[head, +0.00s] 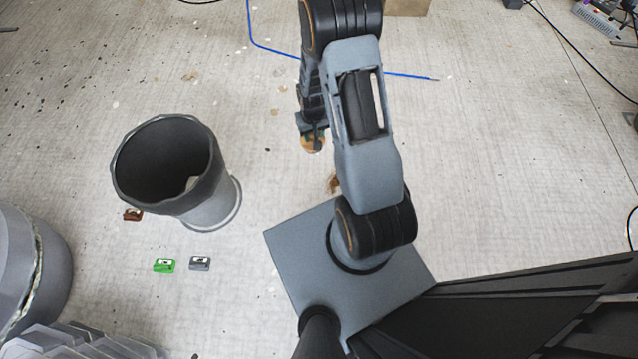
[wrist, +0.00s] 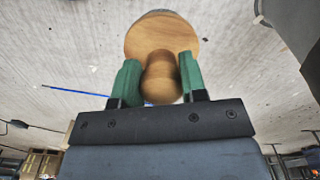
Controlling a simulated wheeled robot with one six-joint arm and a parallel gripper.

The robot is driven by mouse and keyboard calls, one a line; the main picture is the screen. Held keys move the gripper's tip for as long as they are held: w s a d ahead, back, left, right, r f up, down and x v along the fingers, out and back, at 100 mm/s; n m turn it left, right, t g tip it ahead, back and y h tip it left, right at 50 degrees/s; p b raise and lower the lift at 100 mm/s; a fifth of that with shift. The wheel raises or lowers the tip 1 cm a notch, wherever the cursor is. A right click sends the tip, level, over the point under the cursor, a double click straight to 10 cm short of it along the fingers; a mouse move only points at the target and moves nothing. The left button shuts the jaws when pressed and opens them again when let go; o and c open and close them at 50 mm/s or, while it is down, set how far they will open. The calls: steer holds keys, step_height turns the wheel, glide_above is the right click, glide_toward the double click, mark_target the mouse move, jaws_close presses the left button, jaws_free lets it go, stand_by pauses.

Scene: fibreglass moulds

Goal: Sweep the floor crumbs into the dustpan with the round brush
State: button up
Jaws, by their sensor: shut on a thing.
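My gripper (head: 311,132) hangs low over the floor in the head view, right of the dark bin. In the wrist view its green fingers (wrist: 162,80) are shut on the turned wooden handle of the round brush (wrist: 160,88). The brush's wide wooden disc lies beyond the fingertips. In the head view only a small part of the brush (head: 312,146) shows under the gripper. I cannot tell whether the bristles touch the floor. Small tan and pale flecks that may be crumbs (head: 275,112) lie left of the gripper. I cannot make out a dustpan.
A dark grey bin (head: 217,180) stands left of my arm. Small brown (head: 132,215), green (head: 164,266) and grey (head: 200,263) cassette-like items lie around it. A large grey drum (head: 50,265) stands at far left. A blue cable (head: 262,47) crosses the floor behind my arm.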

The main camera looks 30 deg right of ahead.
steer(key=s+f+m+b, duration=0.2)
steer(key=f+m+b, duration=0.2)
steer(key=f, duration=1.1)
steer(key=s+f+m+b, duration=0.1)
steer(key=f+m+b, duration=0.2)
steer(key=f, duration=1.2)
steer(key=shift+s+d+m+b, duration=0.35)
steer(key=shift+d+m+b, duration=0.1)
steer(key=shift+b, duration=0.15)
